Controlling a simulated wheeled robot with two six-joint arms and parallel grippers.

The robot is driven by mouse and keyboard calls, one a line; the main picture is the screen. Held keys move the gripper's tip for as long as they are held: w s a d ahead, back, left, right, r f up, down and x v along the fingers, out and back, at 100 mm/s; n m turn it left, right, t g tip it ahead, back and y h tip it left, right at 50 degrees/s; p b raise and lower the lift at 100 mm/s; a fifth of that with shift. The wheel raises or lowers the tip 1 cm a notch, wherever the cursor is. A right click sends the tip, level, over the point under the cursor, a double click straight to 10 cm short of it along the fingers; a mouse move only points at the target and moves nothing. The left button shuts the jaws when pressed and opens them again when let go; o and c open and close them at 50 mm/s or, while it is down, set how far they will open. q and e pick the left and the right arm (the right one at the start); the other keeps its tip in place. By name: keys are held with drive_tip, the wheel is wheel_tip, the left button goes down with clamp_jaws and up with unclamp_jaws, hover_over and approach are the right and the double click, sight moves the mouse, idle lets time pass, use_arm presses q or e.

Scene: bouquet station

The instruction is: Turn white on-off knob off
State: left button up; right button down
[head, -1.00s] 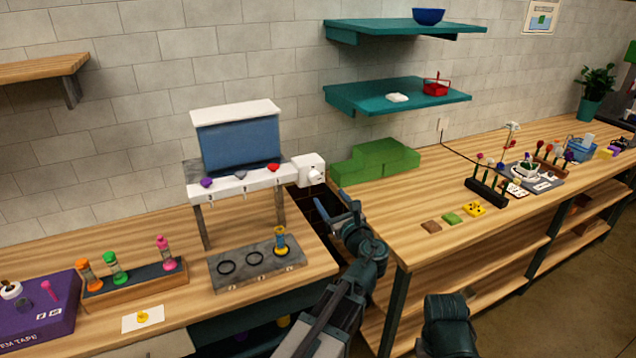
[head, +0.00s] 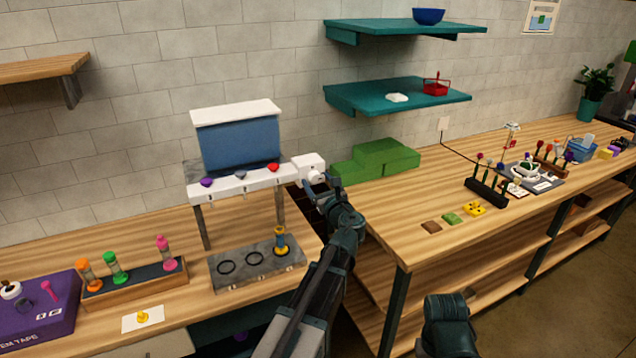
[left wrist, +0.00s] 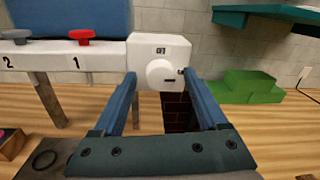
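The white on-off knob (left wrist: 160,74) is round and sits on the front of a white box (left wrist: 176,47) at the right end of the dispenser's white rail. A dark mark shows on its lower right, and small dark lettering is above it. In the head view the box (head: 303,164) shows, with the knob partly behind my gripper. My left gripper (head: 322,186) is open. In the left wrist view its fingertips (left wrist: 160,75) stand on either side of the knob; I cannot tell whether they touch it. My right gripper's fingers are not seen.
The dispenser has a blue panel (head: 241,146) and purple, grey and red knobs on its rail. A grey ringed tray (head: 238,284) lies below. Green blocks (head: 392,157) are right of the white box. A gap separates the two wooden tables.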

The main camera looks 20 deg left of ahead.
use_arm(q)
clamp_jaws()
idle(0.3)
drive_tip(key=n+b, duration=0.1)
drive_tip(key=n, duration=0.4)
drive_tip(key=shift+f, duration=0.1)
drive_tip(key=n, duration=0.4)
drive_tip(key=shift+n+y, duration=0.3)
drive_tip(key=shift+n, duration=0.1)
drive_tip(key=n+b, duration=0.1)
drive_tip(key=n, duration=0.3)
drive_tip(key=shift+f+n, duration=0.1)
drive_tip(key=shift+n, duration=0.2)
drive_tip(key=shift+n+y, duration=0.4)
drive_tip(key=shift+n, duration=1.7)
